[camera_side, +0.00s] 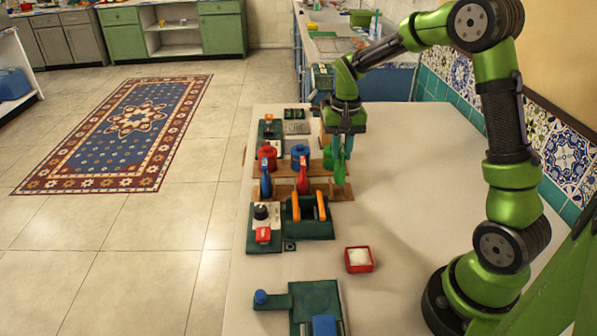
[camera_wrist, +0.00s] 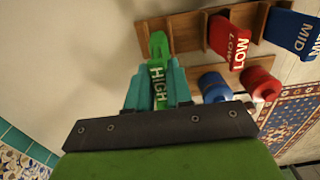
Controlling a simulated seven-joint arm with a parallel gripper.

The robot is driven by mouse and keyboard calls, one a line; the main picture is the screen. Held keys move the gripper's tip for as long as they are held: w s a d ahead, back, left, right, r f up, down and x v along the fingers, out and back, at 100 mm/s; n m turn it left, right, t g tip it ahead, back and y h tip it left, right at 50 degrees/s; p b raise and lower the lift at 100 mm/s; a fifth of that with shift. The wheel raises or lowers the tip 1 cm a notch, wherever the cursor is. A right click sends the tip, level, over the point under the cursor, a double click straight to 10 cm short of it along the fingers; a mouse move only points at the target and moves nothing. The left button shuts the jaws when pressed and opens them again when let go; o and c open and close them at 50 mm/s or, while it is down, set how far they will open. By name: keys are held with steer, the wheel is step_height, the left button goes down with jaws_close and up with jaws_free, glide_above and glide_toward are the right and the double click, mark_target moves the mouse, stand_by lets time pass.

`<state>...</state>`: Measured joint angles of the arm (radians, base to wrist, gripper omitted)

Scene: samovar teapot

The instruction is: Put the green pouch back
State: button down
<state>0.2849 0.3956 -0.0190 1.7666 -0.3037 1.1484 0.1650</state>
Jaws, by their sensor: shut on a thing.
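The green pouch (camera_wrist: 157,75), marked HIGH, is between the teal fingers of my gripper (camera_wrist: 159,92) in the wrist view. In the side view my gripper (camera_side: 343,133) points down and is shut on the green pouch (camera_side: 338,165). The pouch hangs upright at the right end of the wooden rack (camera_side: 315,168). I cannot tell whether it touches the rack. The rack holds a blue pouch (camera_side: 266,180), marked MID in the wrist view (camera_wrist: 292,32), and a red pouch (camera_side: 303,175), marked LOW in the wrist view (camera_wrist: 228,40).
A red canister (camera_side: 267,156) and a blue canister (camera_side: 300,155) stand behind the pouches. A green caddy with orange handles (camera_side: 308,217) is in front of the rack. A red box with white contents (camera_side: 358,259) lies nearer. The table's right side is mostly clear.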

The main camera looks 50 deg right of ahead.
steer(key=shift+f, duration=0.15)
steer(key=shift+f, duration=1.05)
steer(key=shift+f, duration=0.45)
stand_by(0.4)
steer(key=c, duration=0.9)
jaws_free()
steer(key=shift+c, duration=0.2)
